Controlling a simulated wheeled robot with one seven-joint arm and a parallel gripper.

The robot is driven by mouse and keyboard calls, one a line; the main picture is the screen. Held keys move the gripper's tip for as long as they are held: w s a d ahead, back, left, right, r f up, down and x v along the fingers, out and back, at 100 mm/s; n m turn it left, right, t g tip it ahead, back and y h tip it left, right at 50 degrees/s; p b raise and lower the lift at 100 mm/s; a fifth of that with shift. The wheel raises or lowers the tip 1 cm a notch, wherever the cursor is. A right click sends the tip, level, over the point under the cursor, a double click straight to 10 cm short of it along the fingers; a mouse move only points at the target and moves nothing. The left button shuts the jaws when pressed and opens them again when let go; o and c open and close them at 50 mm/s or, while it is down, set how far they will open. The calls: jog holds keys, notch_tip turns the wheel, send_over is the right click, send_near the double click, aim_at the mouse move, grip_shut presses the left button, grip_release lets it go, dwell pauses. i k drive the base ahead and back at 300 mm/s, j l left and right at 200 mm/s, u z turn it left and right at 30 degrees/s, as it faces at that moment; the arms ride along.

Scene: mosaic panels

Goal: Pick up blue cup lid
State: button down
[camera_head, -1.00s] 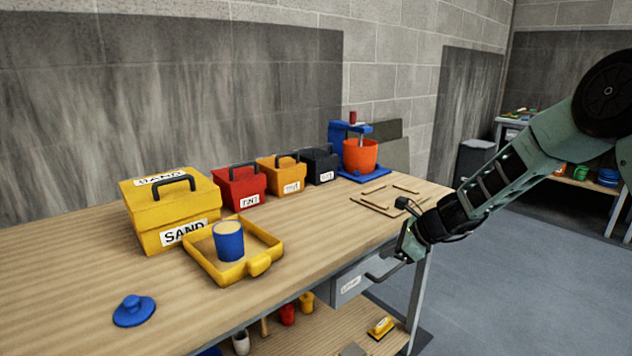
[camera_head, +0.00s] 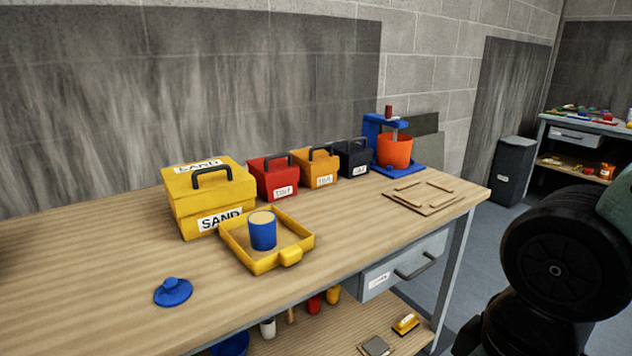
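The blue cup lid (camera_head: 173,292) is a round disc with a knob on top. It lies on the bare wooden workbench (camera_head: 110,260), near the front edge at the lower left. A blue cup (camera_head: 263,231) filled with sand-coloured material stands upright in a yellow tray (camera_head: 254,265) to the right of the lid and farther back. My gripper is out of view. Only dark and green parts of my arm show at the right edge, well away from the lid.
A yellow SAND box (camera_head: 210,205) stands behind the tray. Red, orange and black boxes and a blue press with an orange bucket (camera_head: 395,151) line the back. The bench around the lid is clear. A drawer (camera_head: 405,266) and lower shelf sit below.

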aim_at(174, 291)
jog(key=j+u, duration=0.15)
jog(key=u, duration=1.15)
jog(key=z, duration=0.5)
jog(key=i+j, duration=0.15)
jog(key=j, duration=0.35)
jog(key=i+j+z, duration=0.1)
jog(key=j, duration=0.45)
jog(key=i+j+z, duration=0.1)
jog(key=j, duration=0.4)
jog(key=i+j, duration=0.15)
jog(key=j, duration=0.4)
